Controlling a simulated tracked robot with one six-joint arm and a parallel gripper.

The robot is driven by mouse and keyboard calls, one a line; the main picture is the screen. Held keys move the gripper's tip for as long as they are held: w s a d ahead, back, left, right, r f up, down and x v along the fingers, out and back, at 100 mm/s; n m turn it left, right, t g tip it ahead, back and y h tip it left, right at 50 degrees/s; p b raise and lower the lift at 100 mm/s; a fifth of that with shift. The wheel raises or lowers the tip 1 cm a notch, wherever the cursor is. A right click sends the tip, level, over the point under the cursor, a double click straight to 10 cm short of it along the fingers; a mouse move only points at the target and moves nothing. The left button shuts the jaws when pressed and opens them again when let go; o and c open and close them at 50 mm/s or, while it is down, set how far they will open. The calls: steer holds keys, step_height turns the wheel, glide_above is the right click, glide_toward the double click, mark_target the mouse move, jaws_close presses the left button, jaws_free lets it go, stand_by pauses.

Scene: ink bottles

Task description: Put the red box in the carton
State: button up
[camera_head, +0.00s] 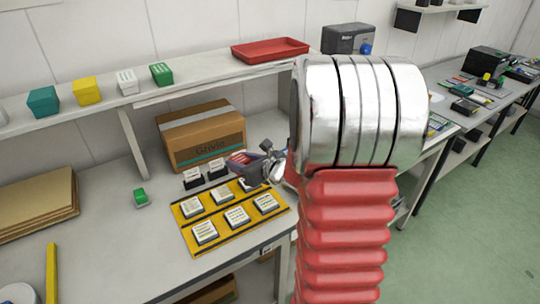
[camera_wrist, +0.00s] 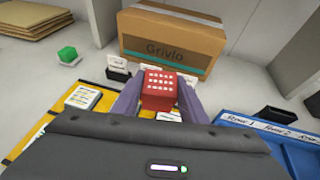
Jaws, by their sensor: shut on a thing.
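The red box (camera_wrist: 159,90) has rows of white marks on its face. My gripper (camera_wrist: 158,100) is shut on it, with one finger on each side, in the wrist view. In the head view the gripper (camera_head: 262,167) is above the bench, with the red box (camera_head: 238,158) small and partly hidden at its tip. The brown carton (camera_head: 203,134) stands behind the gripper against the back of the bench. The carton (camera_wrist: 172,38) also shows beyond the red box in the wrist view, with "Grivlo" on its front. Its top looks closed, with a pale tape strip.
A yellow tray (camera_head: 224,222) with several white blocks lies in front of the carton. Dark card holders (camera_head: 193,184) stand between them. A green block (camera_head: 140,195) sits at left. A shelf (camera_head: 100,108) overhangs the back. A blue panel (camera_wrist: 238,119) lies at right in the wrist view.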

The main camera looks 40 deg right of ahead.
steer(key=w+a+f+n+g+y, duration=0.1)
steer(key=a+f+n+y, duration=0.1)
steer(key=a, duration=2)
steer(key=shift+w+n+y, duration=0.2)
steer(key=shift+n+y, duration=0.1)
steer(key=shift+y, duration=0.2)
steer(key=shift+a, duration=0.1)
